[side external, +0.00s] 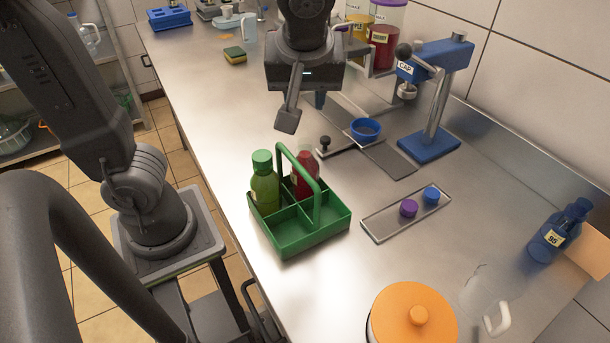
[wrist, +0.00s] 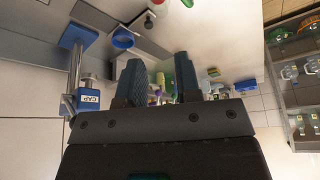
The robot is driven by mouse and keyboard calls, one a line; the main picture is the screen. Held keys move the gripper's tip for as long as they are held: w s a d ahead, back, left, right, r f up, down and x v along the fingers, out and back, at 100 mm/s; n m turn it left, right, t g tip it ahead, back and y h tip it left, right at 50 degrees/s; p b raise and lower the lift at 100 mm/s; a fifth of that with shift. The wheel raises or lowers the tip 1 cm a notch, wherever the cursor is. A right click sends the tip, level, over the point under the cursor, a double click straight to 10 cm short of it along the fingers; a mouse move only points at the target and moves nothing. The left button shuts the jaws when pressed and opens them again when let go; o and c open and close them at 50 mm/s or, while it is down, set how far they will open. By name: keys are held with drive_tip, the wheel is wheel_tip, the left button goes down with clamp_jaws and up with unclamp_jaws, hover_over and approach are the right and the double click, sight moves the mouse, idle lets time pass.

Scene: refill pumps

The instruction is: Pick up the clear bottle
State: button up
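My gripper (side external: 304,110) hangs over the bench behind the green carrier, open and empty. Its two fingers also show apart in the wrist view (wrist: 158,80). A faint see-through shape (side external: 476,288) with a white handle-like part (side external: 497,318) is on the bench at the lower right, well away from my gripper. It may be the clear bottle, but its outline is hard to make out. Another clear bottle (side external: 88,38) stands on the shelf at the far left. I cannot tell which one is meant.
A green carrier (side external: 300,240) holds a green bottle (side external: 264,185) and a red bottle (side external: 305,175). Bare bench lies right of the tray.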

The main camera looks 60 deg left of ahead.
sight(305, 158)
drive_tip(key=x, duration=1.2)
drive_tip(key=shift+d+f, duration=0.15)
drive_tip(key=shift+f, duration=0.1)
clamp_jaws()
